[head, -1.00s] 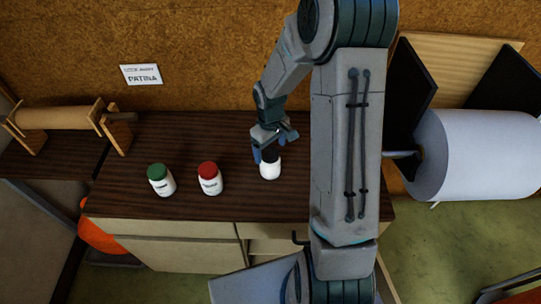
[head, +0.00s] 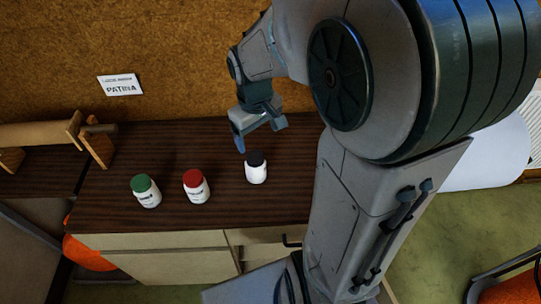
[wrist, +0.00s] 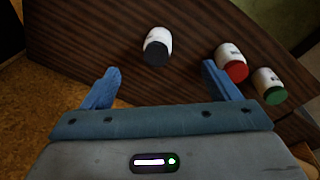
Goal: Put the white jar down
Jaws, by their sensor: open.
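The white jar with the dark lid (head: 256,169) stands upright on the dark wooden cabinet top (head: 225,206), right of two other jars. My gripper (head: 259,141) is open and empty, above and behind the jar, apart from it. In the wrist view the white jar (wrist: 157,46) lies beyond the spread blue fingers (wrist: 158,85), with nothing between them.
A red-lidded white jar (head: 196,187) and a green-lidded white jar (head: 146,191) stand left of the dark-lidded one. A paper sign (head: 120,85) hangs on the brown wall behind. A wooden roll holder (head: 98,145) is at the left. The top between it and the jars is clear.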

